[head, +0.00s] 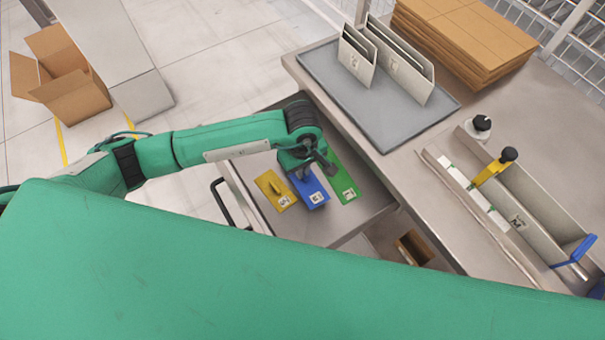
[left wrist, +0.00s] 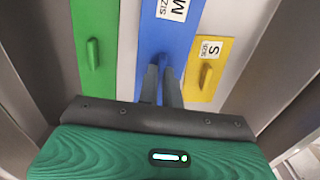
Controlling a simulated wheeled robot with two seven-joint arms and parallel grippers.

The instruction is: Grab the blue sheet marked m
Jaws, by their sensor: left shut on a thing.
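The blue sheet marked M (head: 314,195) lies in an open drawer, between a yellow sheet (head: 274,192) on its left and a green sheet (head: 342,182) on its right. In the left wrist view the blue sheet (left wrist: 168,40) shows its "SIZE M" label at the top. My left gripper (head: 301,176) is over the blue sheet in the head view. In the left wrist view its two fingers (left wrist: 162,84) are close together on the blue sheet's handle, which they mostly hide. My right gripper is not in view.
The yellow sheet is marked S and has its own handle, as does the green one. The drawer (head: 330,232) has raised walls close around the sheets. A grey tray (head: 385,130) with upright holders stands on the table behind. A cardboard box (head: 62,80) is at far left.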

